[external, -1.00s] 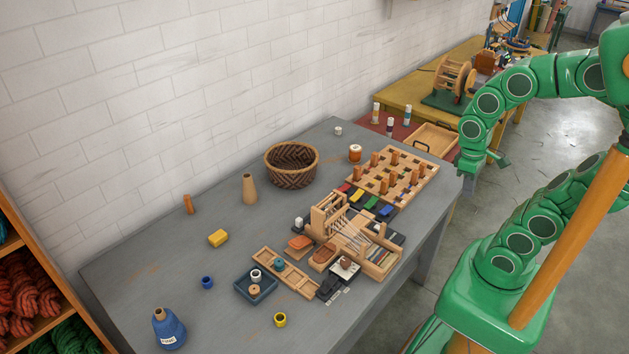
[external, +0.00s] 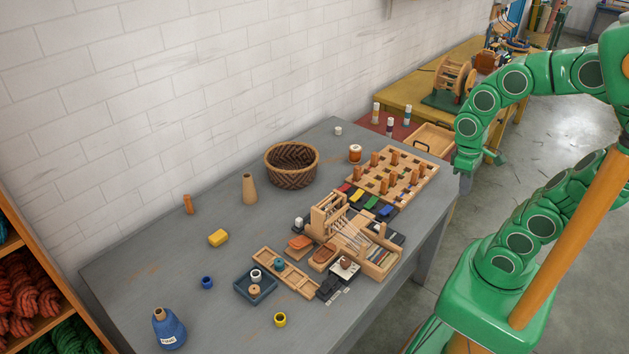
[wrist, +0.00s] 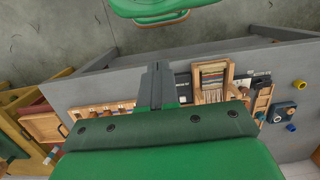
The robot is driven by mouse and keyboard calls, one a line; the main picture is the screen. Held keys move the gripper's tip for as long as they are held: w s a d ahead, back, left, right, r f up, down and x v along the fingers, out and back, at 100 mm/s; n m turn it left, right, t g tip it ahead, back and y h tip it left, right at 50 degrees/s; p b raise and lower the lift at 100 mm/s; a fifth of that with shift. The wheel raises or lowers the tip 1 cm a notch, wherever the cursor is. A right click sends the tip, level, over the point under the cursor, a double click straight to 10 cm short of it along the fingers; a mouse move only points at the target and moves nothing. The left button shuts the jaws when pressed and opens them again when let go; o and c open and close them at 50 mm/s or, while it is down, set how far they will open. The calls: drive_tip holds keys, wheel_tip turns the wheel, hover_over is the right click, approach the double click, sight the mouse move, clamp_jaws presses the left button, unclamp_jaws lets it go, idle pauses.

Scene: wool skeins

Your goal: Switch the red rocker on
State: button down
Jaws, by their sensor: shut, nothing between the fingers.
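The red rocker (external: 345,187) looks like the small red piece at the left end of a row of coloured pieces in front of the wooden peg board (external: 423,178). Its on or off position is too small to tell. I cannot make it out in the wrist view, where my gripper covers part of the table. My gripper (wrist: 157,68) is shut and empty. In the external view it is beyond the table's right edge, to the right of the peg board and well apart from the rocker.
Green (external: 371,202) and blue (external: 386,210) pieces sit close beside the red one. A wooden tray (external: 433,140) lies beyond.

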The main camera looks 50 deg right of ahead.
drive_tip(key=w+a+r+y, duration=0.1)
drive_tip(key=w, duration=1.3)
drive_tip(key=t+y, duration=0.2)
drive_tip(key=y, duration=0.1)
hover_over(341, 190)
drive_tip(key=d, duration=0.5)
wheel_tip(341, 190, down, 12)
drive_tip(key=shift+w+d+f, duration=0.15)
drive_tip(key=shift+f, duration=0.1)
drive_tip(key=x, duration=1.4)
drive_tip(key=shift+d, duration=0.25)
